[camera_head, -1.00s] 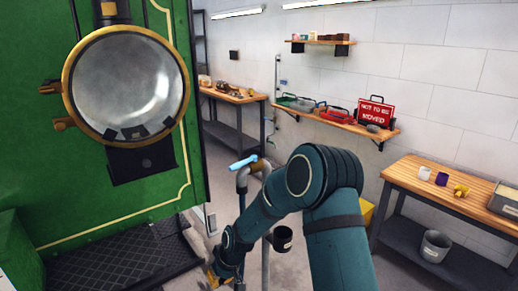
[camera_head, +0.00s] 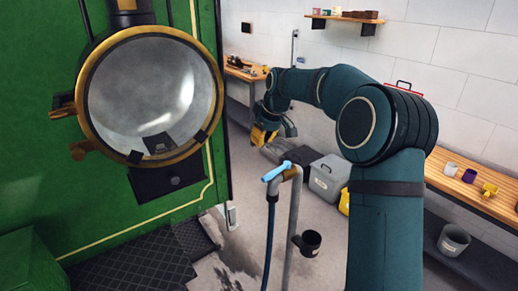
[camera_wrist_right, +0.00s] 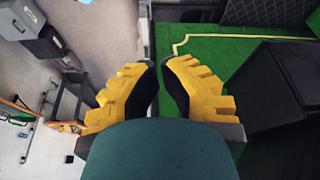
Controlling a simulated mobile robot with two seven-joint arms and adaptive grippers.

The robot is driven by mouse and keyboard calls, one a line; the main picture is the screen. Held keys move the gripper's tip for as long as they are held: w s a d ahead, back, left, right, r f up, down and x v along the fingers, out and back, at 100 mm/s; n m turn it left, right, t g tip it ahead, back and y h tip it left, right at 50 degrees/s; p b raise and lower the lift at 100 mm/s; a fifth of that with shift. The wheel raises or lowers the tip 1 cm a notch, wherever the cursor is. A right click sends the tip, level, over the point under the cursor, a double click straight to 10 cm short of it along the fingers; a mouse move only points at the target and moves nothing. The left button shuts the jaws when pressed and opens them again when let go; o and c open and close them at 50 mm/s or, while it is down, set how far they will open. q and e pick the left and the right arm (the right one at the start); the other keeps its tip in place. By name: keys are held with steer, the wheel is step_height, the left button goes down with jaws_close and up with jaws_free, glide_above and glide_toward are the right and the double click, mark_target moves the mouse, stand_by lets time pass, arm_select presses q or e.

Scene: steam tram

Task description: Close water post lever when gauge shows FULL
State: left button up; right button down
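The water post (camera_head: 293,225) is a grey upright pipe with a dark blue hose hanging beside it. Its light blue lever (camera_head: 276,171) sits at the top and points toward the lower left. My right gripper (camera_head: 262,136), with yellow fingers, is beyond and above the lever, apart from it. In the right wrist view its fingers (camera_wrist_right: 158,64) have a narrow gap between them and hold nothing. I cannot make out a gauge or its reading in these views. My left gripper is out of view.
The green tram front (camera_head: 60,150) with its large round lamp (camera_head: 152,95) fills the left. A black cup (camera_head: 309,243) is beside the post. A grey bin (camera_head: 328,177) stands behind it. A wooden bench (camera_head: 470,185) with small cups is at the right.

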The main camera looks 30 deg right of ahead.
mark_target(276, 172)
step_height(276, 172, down, 10)
steer(key=s, duration=0.1)
steer(key=shift+r+b, duration=0.2)
steer(key=shift+b, duration=0.2)
stand_by(0.5)
steer(key=shift+s+n, duration=0.3)
